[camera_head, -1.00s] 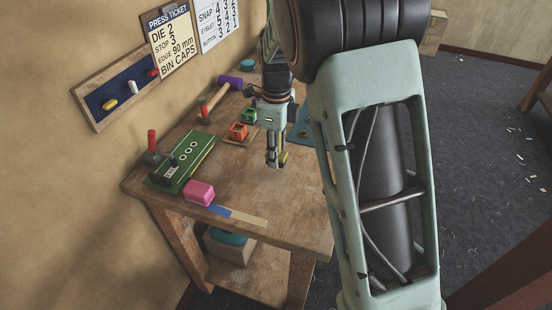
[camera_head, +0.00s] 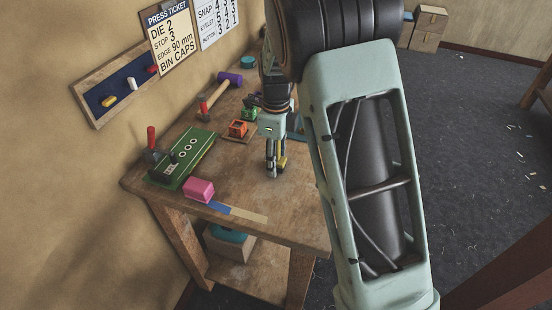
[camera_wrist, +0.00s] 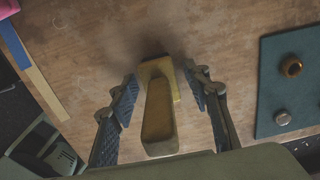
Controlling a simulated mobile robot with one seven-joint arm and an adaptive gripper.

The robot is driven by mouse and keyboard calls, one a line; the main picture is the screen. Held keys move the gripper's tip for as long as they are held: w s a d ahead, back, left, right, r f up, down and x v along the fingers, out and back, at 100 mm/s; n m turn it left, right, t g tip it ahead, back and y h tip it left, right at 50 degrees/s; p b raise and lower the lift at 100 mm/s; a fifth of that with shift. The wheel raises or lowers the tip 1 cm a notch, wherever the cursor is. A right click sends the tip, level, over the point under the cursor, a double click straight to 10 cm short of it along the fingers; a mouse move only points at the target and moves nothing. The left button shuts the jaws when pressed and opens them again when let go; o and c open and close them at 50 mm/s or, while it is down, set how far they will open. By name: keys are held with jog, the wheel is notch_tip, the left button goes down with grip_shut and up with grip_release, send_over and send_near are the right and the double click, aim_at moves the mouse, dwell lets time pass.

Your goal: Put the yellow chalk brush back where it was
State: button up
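The yellow chalk brush (camera_wrist: 158,118) is between the two fingers of my gripper (camera_wrist: 162,92) in the wrist view, with a visible gap on each side. In the head view, a small part of the brush (camera_head: 283,161) shows beside the fingers of my gripper (camera_head: 274,172), low over the bare front part of the wooden workbench (camera_head: 245,180). The gripper is open around the brush. I cannot tell exactly how the brush's underside meets the bench.
A pink block (camera_head: 199,189), a blue and tan strip (camera_head: 246,215) and a green press board (camera_head: 183,158) lie left of the gripper. A teal mat (camera_wrist: 282,60) with small metal parts lies to the right in the wrist view. Orange block (camera_head: 237,128) and mallet (camera_head: 217,98) are behind.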

notch_tip(320, 180, up, 12)
jog(key=shift+r+p, duration=0.2)
jog(key=shift+p, duration=0.1)
dwell(0.3)
dwell(0.4)
